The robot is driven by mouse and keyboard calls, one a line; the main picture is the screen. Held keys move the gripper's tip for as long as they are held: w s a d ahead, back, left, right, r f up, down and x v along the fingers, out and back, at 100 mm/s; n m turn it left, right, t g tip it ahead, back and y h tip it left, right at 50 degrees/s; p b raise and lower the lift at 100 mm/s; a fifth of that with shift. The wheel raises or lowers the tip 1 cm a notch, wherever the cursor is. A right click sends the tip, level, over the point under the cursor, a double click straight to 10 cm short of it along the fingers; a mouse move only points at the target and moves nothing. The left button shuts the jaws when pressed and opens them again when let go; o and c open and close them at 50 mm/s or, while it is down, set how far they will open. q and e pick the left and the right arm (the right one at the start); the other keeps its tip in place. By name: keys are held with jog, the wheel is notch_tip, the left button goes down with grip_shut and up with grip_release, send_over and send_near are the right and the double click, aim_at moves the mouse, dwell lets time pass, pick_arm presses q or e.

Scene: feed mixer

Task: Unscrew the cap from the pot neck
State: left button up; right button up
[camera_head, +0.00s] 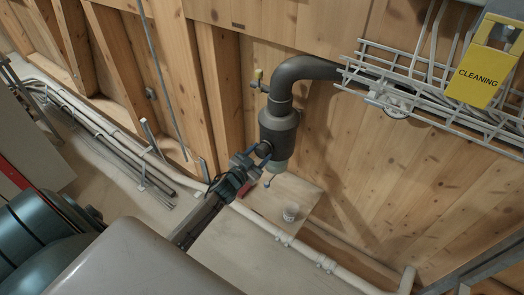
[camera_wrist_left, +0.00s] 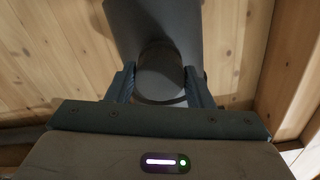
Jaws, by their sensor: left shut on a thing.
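The dark grey pot (camera_head: 280,128) hangs upright at the end of a curved dark pipe against the wooden wall. A short neck with a round dark cap (camera_head: 264,149) sticks out from its lower left side. My left gripper (camera_head: 260,154) reaches up from below and is shut on the cap. In the left wrist view the fingers of my left gripper (camera_wrist_left: 160,82) press on both sides of the round cap (camera_wrist_left: 160,72), with the pot (camera_wrist_left: 155,20) behind it. The neck's thread is hidden. My right gripper is not in view.
Below the pot is a paler greenish bottom part (camera_head: 278,166), with a small blue-ended lever (camera_head: 267,183) nearby. A wire cable tray (camera_head: 440,100) with a yellow cleaning box (camera_head: 484,60) is at the upper right.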

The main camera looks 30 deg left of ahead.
pick_arm(q)
jog(key=n, duration=0.3)
jog(key=shift+n, duration=0.3)
jog(key=n, duration=0.4)
jog(key=shift+s+a+b, duration=0.15)
jog(key=shift+s+b, duration=0.15)
jog(key=shift+s, duration=1.25)
jog(key=shift+s+f+b, duration=0.1)
jog(key=shift+s+b, duration=0.35)
jog(key=shift+s, duration=0.5)
jog(key=shift+s+a, duration=0.1)
jog(key=shift+s, duration=0.45)
